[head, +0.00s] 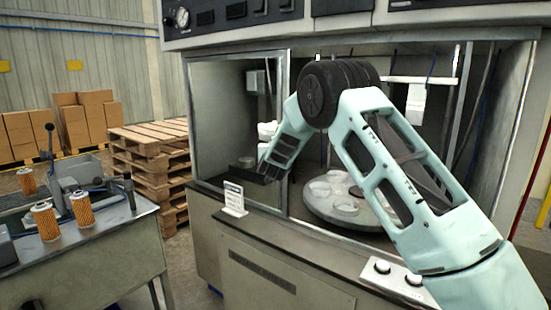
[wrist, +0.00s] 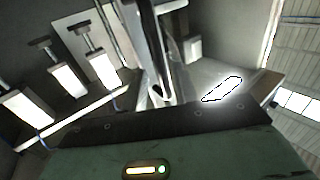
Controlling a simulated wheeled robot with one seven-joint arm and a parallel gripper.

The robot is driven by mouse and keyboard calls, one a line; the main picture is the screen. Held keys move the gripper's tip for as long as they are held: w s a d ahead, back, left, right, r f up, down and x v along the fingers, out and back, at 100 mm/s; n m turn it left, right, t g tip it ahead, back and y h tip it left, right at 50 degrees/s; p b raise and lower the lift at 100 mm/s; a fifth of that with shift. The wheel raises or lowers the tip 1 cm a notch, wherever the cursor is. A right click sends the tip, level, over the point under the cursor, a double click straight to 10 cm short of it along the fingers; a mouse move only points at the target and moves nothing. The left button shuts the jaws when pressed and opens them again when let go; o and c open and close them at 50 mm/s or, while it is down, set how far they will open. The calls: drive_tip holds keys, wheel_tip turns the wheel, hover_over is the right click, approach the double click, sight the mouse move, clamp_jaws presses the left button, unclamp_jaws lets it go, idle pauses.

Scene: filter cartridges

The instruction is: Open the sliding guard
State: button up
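The machine's front has a metal-framed clear panel on its left half, which looks like the sliding guard (head: 222,125). The right half of the front shows no clear pane, and a round turntable (head: 312,205) with several pale round seats is visible inside. My gripper (head: 256,176) is at the low end of my arm, in front of the panel's lower right part, near its right frame post. Its fingertips are small and dark, and their gap is not clear. In the wrist view, a metal frame edge (wrist: 152,55) rises just beyond the gripper's dark front bar; contact cannot be told.
A small white sign (head: 234,198) stands on the machine's front ledge. A button box (head: 392,280) sits at the front right, below my arm. A bench (head: 95,240) with orange filter cartridges (head: 82,209) is at left. Stacked pallets (head: 150,165) stand behind it.

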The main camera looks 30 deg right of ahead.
drive_tip(key=b+v, duration=0.2)
drive_tip(key=v, duration=1.1)
drive_tip(key=shift+s+a+b, duration=0.2)
drive_tip(key=shift+s+b, duration=0.1)
drive_tip(key=shift+b, duration=0.05)
drive_tip(key=s+a+f+n+g+y, duration=0.15)
drive_tip(key=a+y, duration=0.25)
drive_tip(key=a, duration=0.4)
drive_tip(key=s+a+f+n+y, duration=0.2)
drive_tip(key=a+n+y, duration=0.15)
drive_tip(key=a, duration=0.35)
drive_tip(key=s+a+f+n+g+y, duration=0.35)
drive_tip(key=s+a+g+y, duration=0.2)
drive_tip(key=s+a, duration=0.75)
drive_tip(key=s+f+n+g, duration=0.1)
drive_tip(key=s+n+g, duration=0.1)
drive_tip(key=s, duration=0.7)
drive_tip(key=s+f+n+g+h, duration=0.1)
drive_tip(key=s+f+n+g, duration=0.1)
drive_tip(key=s, duration=0.8)
drive_tip(key=s+d+f+n+g+h, duration=0.1)
drive_tip(key=s+g, duration=0.3)
drive_tip(key=s, duration=0.5)
drive_tip(key=shift+s+f+n, duration=0.35)
drive_tip(key=shift+f+n, duration=0.1)
drive_tip(key=shift+f, duration=0.15)
